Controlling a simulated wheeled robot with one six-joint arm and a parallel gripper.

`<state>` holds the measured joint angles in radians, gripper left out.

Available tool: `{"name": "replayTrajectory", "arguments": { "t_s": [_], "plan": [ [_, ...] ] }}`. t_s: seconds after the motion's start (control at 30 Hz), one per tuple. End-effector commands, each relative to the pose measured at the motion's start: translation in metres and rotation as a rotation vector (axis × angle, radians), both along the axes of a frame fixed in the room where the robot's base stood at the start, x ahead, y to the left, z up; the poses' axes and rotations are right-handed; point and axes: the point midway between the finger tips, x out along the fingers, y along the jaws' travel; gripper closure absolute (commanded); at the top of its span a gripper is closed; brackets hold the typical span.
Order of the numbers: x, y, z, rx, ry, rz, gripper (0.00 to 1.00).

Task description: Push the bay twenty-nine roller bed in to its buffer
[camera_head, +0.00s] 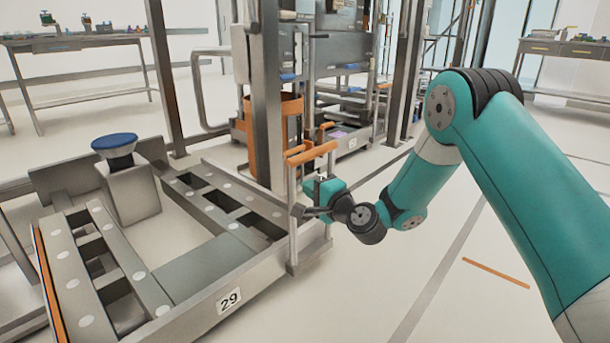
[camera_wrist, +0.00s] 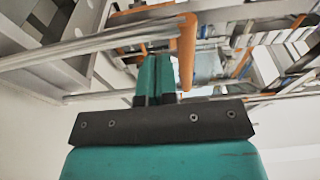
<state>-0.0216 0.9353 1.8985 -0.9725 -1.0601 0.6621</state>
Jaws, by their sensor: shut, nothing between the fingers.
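The bay 29 roller bed (camera_head: 215,262) is a grey metal frame at lower left in the head view, with a "29" label (camera_head: 229,300) on its front edge. An upright handle with an orange grip bar (camera_head: 312,153) stands at its right corner. My gripper (camera_head: 308,212) is at the handle's posts, below the orange bar; I cannot tell whether it touches them. In the wrist view my gripper (camera_wrist: 155,75) is shut and empty, pointing at a grey metal bar, with an orange bar (camera_wrist: 187,50) just to its right.
A blue-topped pedestal (camera_head: 122,165) stands at the bed's back. A steel column (camera_head: 267,95) and an orange bin (camera_head: 285,115) are behind the handle. A second bed with its own orange handle is farther back. White floor (camera_head: 440,290) is open at right.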

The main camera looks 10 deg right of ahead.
Motion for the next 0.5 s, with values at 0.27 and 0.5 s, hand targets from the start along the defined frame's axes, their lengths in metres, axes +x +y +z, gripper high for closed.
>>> {"name": "replayTrajectory", "arguments": {
  "t_s": [0.27, 0.5],
  "plan": [
    [0.035, 0.015, -0.002, 0.000, -0.001, -0.001, 1.00],
    [0.046, 0.018, -0.001, 0.001, 0.003, -0.005, 1.00]
  ]
}}
